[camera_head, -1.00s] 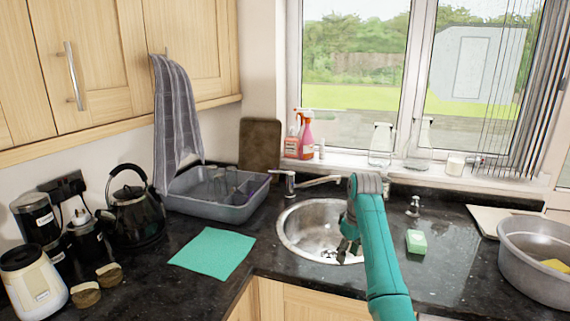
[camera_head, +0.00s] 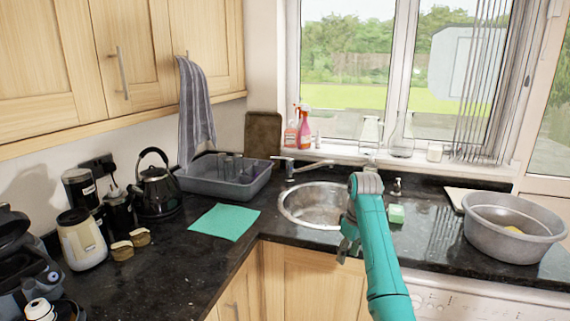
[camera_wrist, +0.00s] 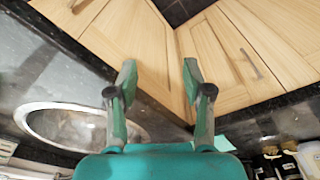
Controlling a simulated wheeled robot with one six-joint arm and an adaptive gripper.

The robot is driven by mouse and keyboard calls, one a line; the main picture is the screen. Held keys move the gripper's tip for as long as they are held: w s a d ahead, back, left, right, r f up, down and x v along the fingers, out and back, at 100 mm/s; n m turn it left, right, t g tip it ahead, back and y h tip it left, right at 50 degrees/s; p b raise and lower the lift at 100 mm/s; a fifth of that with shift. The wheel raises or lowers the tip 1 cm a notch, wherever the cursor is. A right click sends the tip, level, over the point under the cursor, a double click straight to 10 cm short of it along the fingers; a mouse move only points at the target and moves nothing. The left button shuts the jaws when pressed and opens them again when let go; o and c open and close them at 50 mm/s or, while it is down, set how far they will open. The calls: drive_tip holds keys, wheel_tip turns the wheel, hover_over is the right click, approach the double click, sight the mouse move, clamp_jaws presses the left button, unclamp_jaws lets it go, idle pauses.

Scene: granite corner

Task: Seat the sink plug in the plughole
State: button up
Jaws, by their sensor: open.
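The round steel sink (camera_head: 300,206) is set in the dark counter, and my arm covers its right part. In the wrist view the sink (camera_wrist: 42,124) lies at the left, partly hidden behind my gripper's body. I cannot make out the plughole or a sink plug in either view. My gripper (camera_head: 347,247) is in front of the sink, by the counter's front edge. In the wrist view my gripper (camera_wrist: 159,70) is open, with nothing between its fingers and wooden cupboard fronts beyond.
A green cloth (camera_head: 224,222) lies left of the sink and a green sponge (camera_head: 397,214) right of it. The tap (camera_head: 302,168) stands behind the sink. A grey dish rack (camera_head: 222,184) is at the back left, a grey basin (camera_head: 507,235) at the right.

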drive_tip(key=s+f+m+t, duration=0.15)
drive_tip(key=s+f, duration=0.25)
drive_tip(key=f, duration=0.9)
drive_tip(key=s+f+m+t, duration=0.15)
drive_tip(key=s+f, duration=0.35)
drive_tip(key=f, duration=0.8)
drive_tip(key=s+f+m+t, duration=0.1)
drive_tip(key=s+f+t, duration=0.1)
drive_tip(key=s+f, duration=0.6)
drive_tip(key=s+f+t, duration=0.2)
drive_tip(key=s+f, duration=0.2)
drive_tip(key=s, duration=0.8)
drive_tip(key=s+r+m+t, duration=0.1)
drive_tip(key=s+r+t, duration=0.15)
drive_tip(key=s, duration=0.85)
drive_tip(key=s+r+m+t, duration=0.1)
drive_tip(key=s+r, duration=0.2)
drive_tip(key=s, duration=0.8)
drive_tip(key=s+r+t, duration=0.1)
drive_tip(key=s+r, duration=0.7)
drive_tip(key=r, duration=0.3)
drive_tip(key=s+r+m+t, duration=0.1)
drive_tip(key=s+r+t, duration=0.1)
drive_tip(key=s+r, duration=0.5)
wheel_tip(320, 180, up, 4)
drive_tip(key=shift+s+f+h, duration=0.15)
drive_tip(key=shift+s+h, duration=0.25)
